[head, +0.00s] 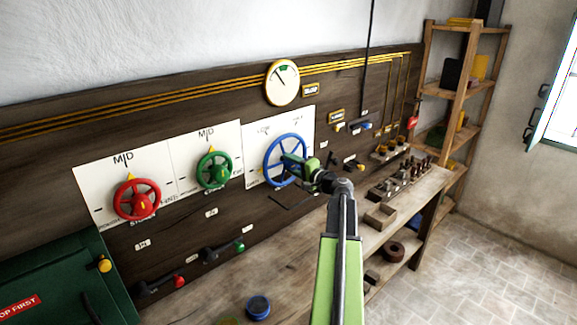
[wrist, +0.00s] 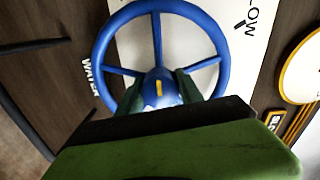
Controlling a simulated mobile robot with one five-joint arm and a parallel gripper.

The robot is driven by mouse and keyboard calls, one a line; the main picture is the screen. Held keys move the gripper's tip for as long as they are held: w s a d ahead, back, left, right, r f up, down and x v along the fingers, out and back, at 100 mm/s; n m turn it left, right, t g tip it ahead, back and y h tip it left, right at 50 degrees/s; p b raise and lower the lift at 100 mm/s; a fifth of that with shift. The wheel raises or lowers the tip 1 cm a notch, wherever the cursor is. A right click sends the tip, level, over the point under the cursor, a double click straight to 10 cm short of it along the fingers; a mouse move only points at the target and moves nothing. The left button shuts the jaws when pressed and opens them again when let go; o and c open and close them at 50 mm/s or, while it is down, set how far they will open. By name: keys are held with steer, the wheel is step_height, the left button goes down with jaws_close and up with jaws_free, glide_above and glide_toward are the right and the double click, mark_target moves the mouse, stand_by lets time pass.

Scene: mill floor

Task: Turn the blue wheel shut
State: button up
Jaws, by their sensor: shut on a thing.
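The blue wheel (head: 268,150) is mounted on a white plate on the dark wooden wall board, right of the green wheel. My gripper (head: 293,165) reaches it from the right and front. In the wrist view the blue wheel (wrist: 160,7) fills the upper middle, with several spokes and a yellow mark on its hub. The gripper's two dark green fingers (wrist: 160,92) sit on either side of the hub, shut on it. A "WATER" label shows left of the wheel and "LOW" on the plate at upper right. My gripper hides the wheel's lower part.
A red wheel (head: 137,200) and a green wheel (head: 213,170) are on the board to the left. Below are levers and a bench (head: 270,270) with a blue round object (head: 257,307). Shelves (head: 460,90) stand at right.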

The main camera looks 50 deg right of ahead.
steer(key=shift+d+r, duration=0.1)
stand_by(0.4)
steer(key=o, duration=1.3)
steer(key=shift+o, duration=0.4)
steer(key=s+a, duration=0.1)
steer(key=s, duration=1.6)
steer(key=shift+s, duration=0.2)
steer(key=shift+a, duration=0.1)
